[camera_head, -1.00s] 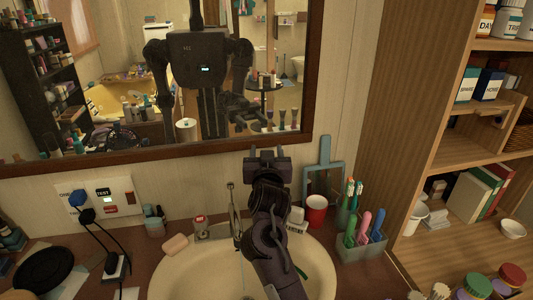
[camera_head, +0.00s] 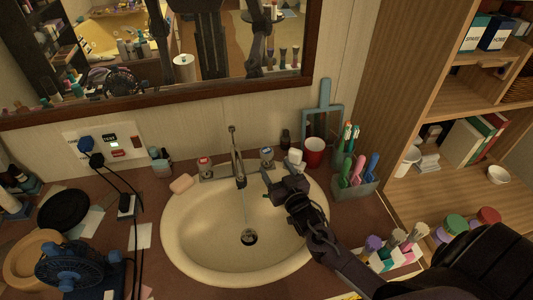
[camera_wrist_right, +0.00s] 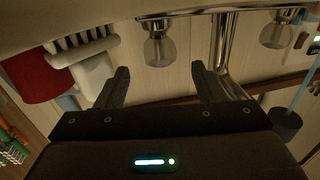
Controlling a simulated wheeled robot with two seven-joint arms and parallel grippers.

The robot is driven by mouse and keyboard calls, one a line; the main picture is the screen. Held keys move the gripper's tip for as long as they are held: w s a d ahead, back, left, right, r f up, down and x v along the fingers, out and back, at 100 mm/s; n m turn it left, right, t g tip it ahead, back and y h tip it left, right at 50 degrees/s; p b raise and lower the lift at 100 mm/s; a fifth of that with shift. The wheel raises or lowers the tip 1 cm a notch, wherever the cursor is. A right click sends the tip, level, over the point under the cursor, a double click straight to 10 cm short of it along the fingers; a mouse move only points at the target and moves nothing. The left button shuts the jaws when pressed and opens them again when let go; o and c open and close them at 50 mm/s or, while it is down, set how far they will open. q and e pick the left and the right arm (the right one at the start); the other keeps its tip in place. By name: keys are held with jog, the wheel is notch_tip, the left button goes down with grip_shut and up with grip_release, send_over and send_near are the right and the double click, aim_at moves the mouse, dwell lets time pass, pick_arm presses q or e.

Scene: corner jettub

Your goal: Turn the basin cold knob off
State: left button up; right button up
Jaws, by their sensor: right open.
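The cold knob (camera_head: 267,155) is a clear knob with a blue-marked top, to the right of the basin faucet (camera_head: 236,158). In the right wrist view the cold knob (camera_wrist_right: 158,48) shows upside down, ahead of and between the spread fingers, not touched. My right gripper (camera_head: 271,186) is open and empty over the rear right rim of the basin (camera_head: 190,245), just in front of the cold knob. A thin pale line like running water drops from the spout toward the drain. The red-marked hot knob (camera_head: 205,163) is left of the faucet. My left gripper is out of view.
A white brush (camera_head: 295,158) and a red cup (camera_head: 314,152) stand close right of the cold knob. A holder with colored handles (camera_head: 355,180) is farther right. Soap (camera_head: 181,183) lies left. A mirror hangs behind; a wooden shelf (camera_head: 400,100) stands at right.

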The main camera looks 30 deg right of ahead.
aim_at(269, 158)
jog(key=w, duration=0.5)
jog(key=w+p, duration=0.1)
jog(key=w, duration=0.1)
jog(key=shift+w+d, duration=0.25)
jog(key=shift+w, duration=0.1)
jog(key=c, duration=0.9)
jog(key=shift+c, duration=0.2)
